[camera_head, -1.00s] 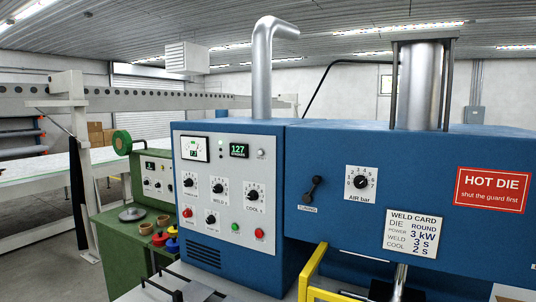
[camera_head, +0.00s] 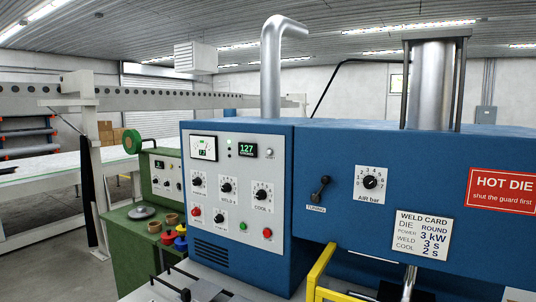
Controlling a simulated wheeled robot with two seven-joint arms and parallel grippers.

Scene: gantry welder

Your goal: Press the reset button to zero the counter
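The counter (camera_head: 247,150) is a small dark display with green digits reading 127, on the upper right of the grey control panel (camera_head: 212,246). A small pale round button (camera_head: 268,152) sits just right of the counter; its label is too small to read. Lower on the panel are a red button (camera_head: 195,211), a green button (camera_head: 243,226) and another red button (camera_head: 267,233). Neither of my grippers shows in this view, and nothing covers the counter or the pale button.
The panel is on a blue machine (camera_head: 330,150) with a knob (camera_head: 370,182) and tuning lever (camera_head: 318,188). A yellow guard bar (camera_head: 320,268) stands in front, right of the panel. A green bench (camera_head: 130,235) with pots stands left. Space before the panel's upper part looks clear.

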